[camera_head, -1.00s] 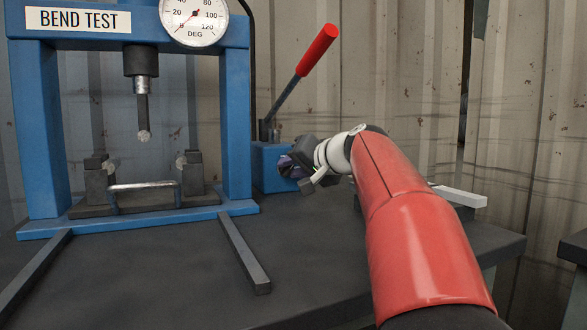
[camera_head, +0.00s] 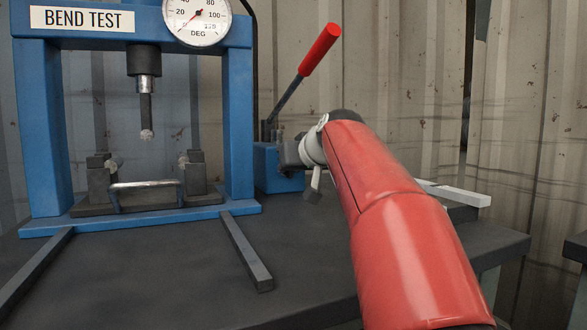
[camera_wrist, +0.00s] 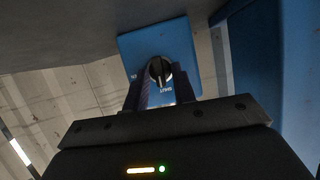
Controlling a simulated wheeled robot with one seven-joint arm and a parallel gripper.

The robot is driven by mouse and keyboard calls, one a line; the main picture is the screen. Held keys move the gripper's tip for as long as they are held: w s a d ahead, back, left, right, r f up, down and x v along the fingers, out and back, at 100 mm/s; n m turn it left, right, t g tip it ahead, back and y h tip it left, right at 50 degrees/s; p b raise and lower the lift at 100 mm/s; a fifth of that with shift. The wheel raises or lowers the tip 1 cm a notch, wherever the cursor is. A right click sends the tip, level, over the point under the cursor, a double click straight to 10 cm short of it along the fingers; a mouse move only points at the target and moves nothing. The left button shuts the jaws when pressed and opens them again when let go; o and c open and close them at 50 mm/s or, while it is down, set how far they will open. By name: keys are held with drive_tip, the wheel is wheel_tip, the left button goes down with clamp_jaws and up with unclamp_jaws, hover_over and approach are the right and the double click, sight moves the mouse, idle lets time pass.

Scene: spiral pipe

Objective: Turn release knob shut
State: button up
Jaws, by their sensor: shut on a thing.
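The release knob (camera_wrist: 159,68) is a round black knob with a pale pointer line, on a blue block face in the wrist view. Small white lettering sits beside and below it; the lower word looks upside down. My gripper (camera_wrist: 161,84) has its two dark fingers on either side of the knob, shut on it. In the head view, the blue pump block (camera_head: 278,170) stands right of the press, with my wrist in front of it. The knob and fingertips are hidden there.
A red-handled lever (camera_head: 318,52) rises from the pump block. The blue bend-test press (camera_head: 240,110) with its dial gauge (camera_head: 197,18) stands left. A dark bar (camera_head: 248,255) lies on the dark table (camera_head: 170,285). Corrugated wall panels stand behind.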

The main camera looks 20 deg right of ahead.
idle(0.4)
drive_tip(key=o, duration=0.6)
drive_tip(key=shift+o, duration=0.2)
drive_tip(key=shift+s, duration=0.1)
drive_tip(key=v, duration=0.7)
drive_tip(key=shift+s+a+r, duration=0.15)
drive_tip(key=shift+s+r, duration=0.05)
drive_tip(key=shift+s, duration=0.1)
drive_tip(key=shift+n, duration=0.3)
